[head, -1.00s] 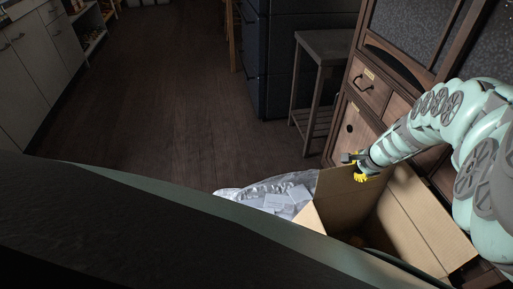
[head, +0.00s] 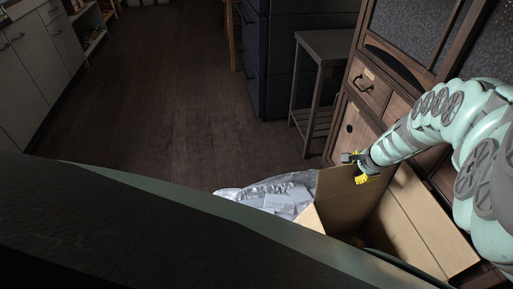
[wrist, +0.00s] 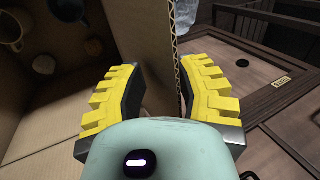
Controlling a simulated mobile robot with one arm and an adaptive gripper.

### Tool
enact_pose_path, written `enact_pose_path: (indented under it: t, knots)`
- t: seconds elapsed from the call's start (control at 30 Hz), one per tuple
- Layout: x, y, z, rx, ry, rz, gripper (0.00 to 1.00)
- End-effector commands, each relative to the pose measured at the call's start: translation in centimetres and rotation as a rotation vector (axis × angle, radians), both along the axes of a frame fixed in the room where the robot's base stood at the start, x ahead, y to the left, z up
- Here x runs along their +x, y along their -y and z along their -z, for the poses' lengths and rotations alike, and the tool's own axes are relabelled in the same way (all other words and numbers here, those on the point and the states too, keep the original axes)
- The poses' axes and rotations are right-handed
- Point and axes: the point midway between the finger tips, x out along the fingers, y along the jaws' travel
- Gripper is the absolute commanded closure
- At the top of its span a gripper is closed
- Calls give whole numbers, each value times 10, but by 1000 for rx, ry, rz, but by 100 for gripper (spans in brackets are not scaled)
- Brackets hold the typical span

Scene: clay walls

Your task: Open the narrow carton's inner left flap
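The brown carton (head: 423,225) stands at the lower right in the head view, its top open. A flap (head: 336,195) stands up at its left side, with its top edge at my gripper (head: 362,172). In the wrist view, my gripper (wrist: 160,92) has its two yellow-padded fingers apart. The carton's lower inside is partly hidden in the head view.
Several round cups or bowls (wrist: 45,63) lie inside the carton in the wrist view. A silvery bag with pale blocks (head: 285,198) is left of the carton. A wooden cabinet (head: 370,90) stands close behind. The dark floor (head: 180,100) is open to the left.

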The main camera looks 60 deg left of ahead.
Motion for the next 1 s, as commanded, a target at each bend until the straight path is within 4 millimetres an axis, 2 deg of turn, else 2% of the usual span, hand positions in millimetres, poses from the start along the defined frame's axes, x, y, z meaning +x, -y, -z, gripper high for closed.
enact_pose_path:
  t: [0.27, 0.5, 1.0]
  knots:
    - [0, 0, -11, 11, -3, 3, 69]
    - [-2, 12, -25, -3, 3, 4, 69]
    - [-5, 20, -55, 4, 6, 2, 69]
